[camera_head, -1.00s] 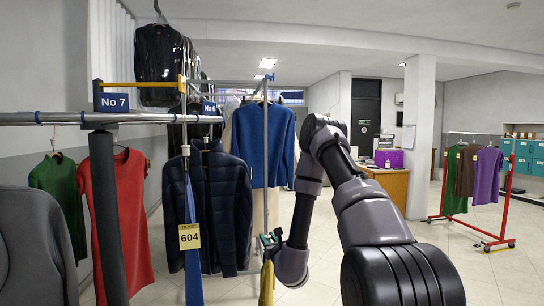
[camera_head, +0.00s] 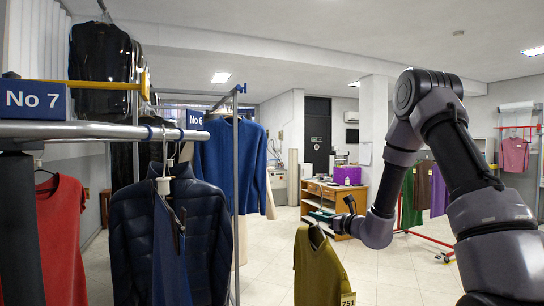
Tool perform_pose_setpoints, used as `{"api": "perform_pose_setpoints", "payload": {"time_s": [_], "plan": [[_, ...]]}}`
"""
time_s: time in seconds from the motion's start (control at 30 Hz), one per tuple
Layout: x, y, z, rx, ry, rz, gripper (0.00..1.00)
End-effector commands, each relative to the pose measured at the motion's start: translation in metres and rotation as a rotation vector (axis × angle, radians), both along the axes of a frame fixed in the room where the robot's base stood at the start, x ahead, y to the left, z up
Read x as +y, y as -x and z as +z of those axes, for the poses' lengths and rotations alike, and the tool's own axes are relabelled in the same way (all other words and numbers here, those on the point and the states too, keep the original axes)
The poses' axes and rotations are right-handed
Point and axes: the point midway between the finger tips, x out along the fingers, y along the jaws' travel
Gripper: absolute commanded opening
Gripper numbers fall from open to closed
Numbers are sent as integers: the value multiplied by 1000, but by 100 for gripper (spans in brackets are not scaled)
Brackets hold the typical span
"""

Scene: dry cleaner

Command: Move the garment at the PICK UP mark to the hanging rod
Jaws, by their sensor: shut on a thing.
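An olive-green garment (camera_head: 318,268) hangs on a hanger in the lower middle of the view, with a yellow tag near its lower right, partly cut off by the frame. My gripper (camera_head: 322,216) is shut on the hanger's top, and the garment hangs below it in the air. The fingers are small and partly hidden by the wrist. A metal hanging rod (camera_head: 95,130) runs across the left, well to the left of the garment. The PICK UP mark is not in view.
A No 7 sign (camera_head: 33,99) and a No 6 sign (camera_head: 195,119) mark the rails. A dark puffer jacket (camera_head: 135,235), a red garment (camera_head: 62,235) and a blue sweater (camera_head: 228,165) hang at left. A wooden counter (camera_head: 335,192) stands behind. Open floor lies in the middle.

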Motion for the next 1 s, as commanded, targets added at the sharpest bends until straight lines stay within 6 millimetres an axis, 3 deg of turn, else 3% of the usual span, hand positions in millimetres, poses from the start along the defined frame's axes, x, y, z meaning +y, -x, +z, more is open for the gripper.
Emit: {"api": "perform_pose_setpoints", "payload": {"time_s": [0.03, 0.2, 0.43, 0.6, 0.7, 1.0], "plan": [[21, 1, 28, -15, 5, 91, 0], [84, 24, 102, -10, 5, 403, 0], [148, 78, 182, 0, 1, 759, 0], [170, 109, 209, 7, -1, 917, 0], [174, 118, 215, 9, -2, 957, 0], [148, 130, 216, 11, -3, 964, 0]]}}
